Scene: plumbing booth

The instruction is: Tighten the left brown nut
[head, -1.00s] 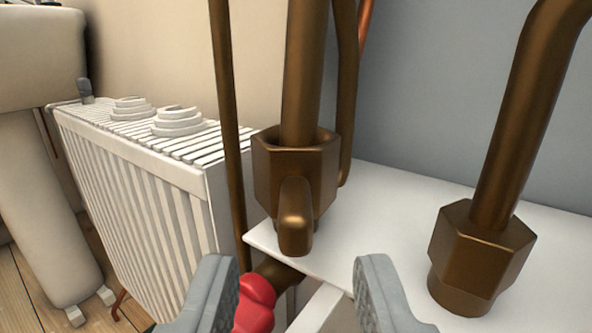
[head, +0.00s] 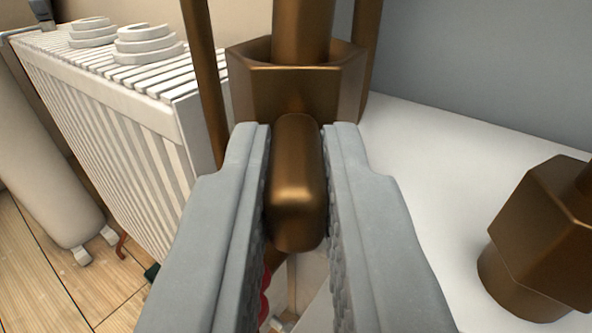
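The left brown nut (head: 252,92) is a large bronze hexagon around a vertical brown pipe, with a rounded lug (head: 296,185) sticking out toward me. My gripper (head: 297,150) has one grey finger on each side of this lug. The fingers are drawn in against its sides, so the gripper looks shut on it. The fingers hide the lower part of the nut and what lies under it. A second brown nut (head: 545,230) sits lower at the right, apart from my gripper.
A white ribbed radiator (head: 115,140) stands at the left, with white stacked rings (head: 148,45) on top. A white shelf (head: 430,180) lies behind and right of the fingers. A red part (head: 266,290) shows partly behind the left finger. Wooden floor (head: 50,285) is at lower left.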

